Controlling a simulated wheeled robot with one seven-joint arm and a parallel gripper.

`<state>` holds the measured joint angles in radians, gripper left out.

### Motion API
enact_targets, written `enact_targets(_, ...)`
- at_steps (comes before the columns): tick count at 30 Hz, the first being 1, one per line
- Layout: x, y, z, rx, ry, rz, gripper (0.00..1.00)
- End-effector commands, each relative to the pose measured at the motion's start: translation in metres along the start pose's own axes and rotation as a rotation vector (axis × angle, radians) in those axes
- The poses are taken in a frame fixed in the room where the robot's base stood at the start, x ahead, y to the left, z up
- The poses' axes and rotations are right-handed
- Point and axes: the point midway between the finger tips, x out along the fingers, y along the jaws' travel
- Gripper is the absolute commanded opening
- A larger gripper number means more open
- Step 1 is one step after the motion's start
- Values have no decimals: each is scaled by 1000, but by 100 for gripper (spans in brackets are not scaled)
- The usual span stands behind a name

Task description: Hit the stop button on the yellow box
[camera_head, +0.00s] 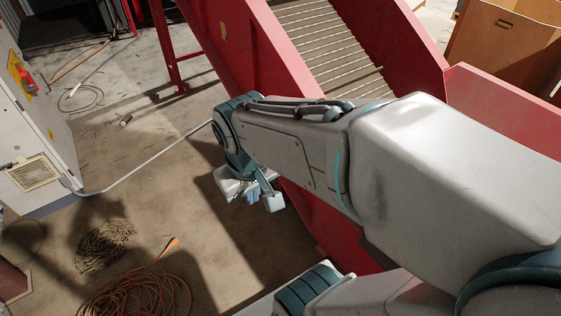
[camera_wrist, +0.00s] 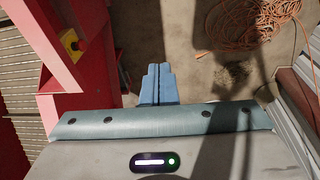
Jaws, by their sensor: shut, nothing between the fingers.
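A small yellow box (camera_wrist: 67,40) with a red stop button (camera_wrist: 81,45) is mounted on a red post at the upper left of the wrist view. My gripper (camera_wrist: 158,68) has its blue fingers together and empty, to the right of the box and apart from it. In the head view my gripper (camera_head: 253,196) hangs at the end of my arm, beside the red conveyor frame and above the floor. I cannot make out the yellow box on the conveyor in the head view; my arm covers part of the frame.
A grey cabinet (camera_head: 38,128) at the left carries a red switch (camera_head: 27,78) on a yellow plate. The red conveyor (camera_head: 262,60) runs behind my arm. Coiled orange cable (camera_head: 140,294) and a tan cable heap (camera_head: 103,246) lie on the floor. A brown bin (camera_head: 505,45) stands at the upper right.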

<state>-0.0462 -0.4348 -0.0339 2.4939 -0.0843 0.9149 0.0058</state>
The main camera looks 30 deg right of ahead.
Motion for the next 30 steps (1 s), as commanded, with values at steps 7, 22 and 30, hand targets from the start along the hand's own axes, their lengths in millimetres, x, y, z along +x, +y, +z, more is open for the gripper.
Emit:
enact_targets(7,125,31,18,-319,-312,184,0)
enact_targets(22,302,97,-8,-1053,-973,731,0)
enact_targets(30,346,98,-48,-1314,-1215,1007,0)
